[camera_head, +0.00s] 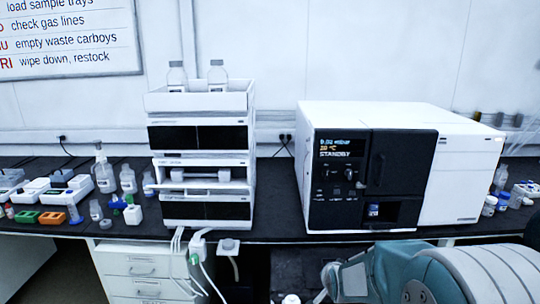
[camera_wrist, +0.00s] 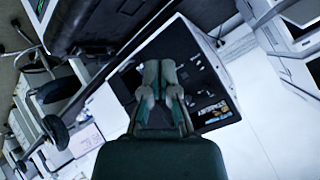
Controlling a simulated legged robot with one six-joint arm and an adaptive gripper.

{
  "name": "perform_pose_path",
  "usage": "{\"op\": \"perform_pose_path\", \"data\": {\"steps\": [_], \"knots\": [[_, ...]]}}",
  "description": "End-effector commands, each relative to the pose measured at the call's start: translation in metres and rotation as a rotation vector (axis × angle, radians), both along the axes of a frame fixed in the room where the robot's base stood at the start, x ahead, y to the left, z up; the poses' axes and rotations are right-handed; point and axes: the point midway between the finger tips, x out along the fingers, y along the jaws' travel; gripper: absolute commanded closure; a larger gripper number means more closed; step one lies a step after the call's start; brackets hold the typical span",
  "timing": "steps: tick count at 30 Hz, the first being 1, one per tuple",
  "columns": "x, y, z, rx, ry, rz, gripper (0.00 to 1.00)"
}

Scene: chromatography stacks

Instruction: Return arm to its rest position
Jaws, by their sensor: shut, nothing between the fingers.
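My gripper (camera_wrist: 158,72) shows in the middle of the wrist view. Its two fingers are together and nothing is between them. In the head view my arm (camera_head: 430,275) is folded low at the bottom right, in front of the bench edge and below the black-and-white instrument (camera_head: 464,178). In the wrist view the black instrument panel (camera_wrist: 215,108) with its small lit display lies behind the fingers, tilted in the picture. I cannot tell the gap between fingers and panel.
The dark bench (camera_head: 275,215) carries a white stacked unit (camera_head: 247,150) with two bottles (camera_head: 217,77) on top. Small bottles and racks stand at the left, and a few vials at the right end. White drawers (camera_head: 142,270) and hanging cables are below.

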Motion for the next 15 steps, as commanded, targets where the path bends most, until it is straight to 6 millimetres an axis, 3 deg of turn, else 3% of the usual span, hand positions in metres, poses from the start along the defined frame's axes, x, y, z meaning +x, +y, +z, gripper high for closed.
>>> {"op": "perform_pose_path", "data": {"steps": [1, 6, 15], "knots": [[-0.012, 0.000, 0.017, -0.025, 0.011, 0.021, 1.00], [-0.056, 0.000, 0.056, -0.115, 0.079, 0.103, 1.00], [-0.150, -0.001, 0.105, -0.261, 0.196, 0.263, 1.00]]}}
